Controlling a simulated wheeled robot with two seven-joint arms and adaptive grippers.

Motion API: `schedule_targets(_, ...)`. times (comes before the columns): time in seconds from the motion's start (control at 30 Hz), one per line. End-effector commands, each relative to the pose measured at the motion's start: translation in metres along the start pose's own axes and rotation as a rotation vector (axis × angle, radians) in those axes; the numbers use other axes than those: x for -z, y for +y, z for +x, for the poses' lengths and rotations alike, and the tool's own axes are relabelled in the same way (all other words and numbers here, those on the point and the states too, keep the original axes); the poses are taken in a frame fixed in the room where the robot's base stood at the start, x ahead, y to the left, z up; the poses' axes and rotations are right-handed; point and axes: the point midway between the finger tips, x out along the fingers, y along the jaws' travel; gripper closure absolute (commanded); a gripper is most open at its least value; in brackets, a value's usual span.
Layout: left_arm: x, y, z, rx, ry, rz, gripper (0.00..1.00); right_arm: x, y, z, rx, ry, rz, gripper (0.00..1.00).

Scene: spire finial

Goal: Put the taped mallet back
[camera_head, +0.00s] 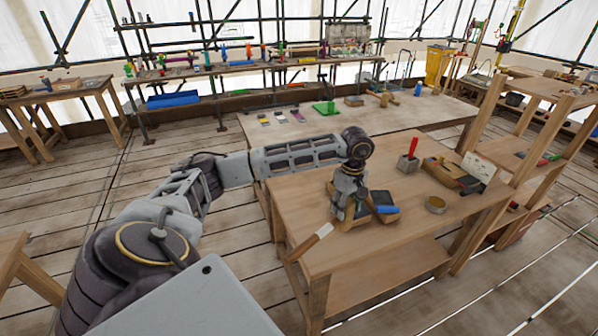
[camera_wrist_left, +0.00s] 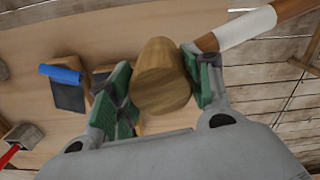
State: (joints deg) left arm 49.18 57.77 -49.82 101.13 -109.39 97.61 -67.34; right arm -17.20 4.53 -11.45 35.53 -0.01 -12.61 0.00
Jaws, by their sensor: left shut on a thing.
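The taped mallet has a round wooden head (camera_wrist_left: 163,78) between the green-padded fingers of my left gripper (camera_wrist_left: 160,88), which is shut on it. Its handle, wrapped in white tape (camera_wrist_left: 245,28), runs to the upper right in the left wrist view. In the head view my left gripper (camera_head: 347,207) is over the near left part of the wooden workbench (camera_head: 330,262). The mallet's taped handle (camera_head: 318,237) points down and left past the bench edge. The head is mostly hidden there by the gripper. I cannot tell whether the mallet touches the bench. My right gripper is not in view.
A wooden shelf (camera_head: 535,140) borders the bench's right side.

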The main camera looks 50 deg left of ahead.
Motion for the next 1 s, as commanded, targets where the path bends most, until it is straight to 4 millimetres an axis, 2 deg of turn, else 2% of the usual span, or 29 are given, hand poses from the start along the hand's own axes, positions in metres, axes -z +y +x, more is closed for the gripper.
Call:
schedule_targets(0.47,-0.0001,0.0009,-0.0013,-0.002,0.000,0.124,0.78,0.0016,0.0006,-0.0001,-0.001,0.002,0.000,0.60)
schedule_targets(1.0,0.0021,0.0063,-0.0019,-0.002,0.000,0.476,0.78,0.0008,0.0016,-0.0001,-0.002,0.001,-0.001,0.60)
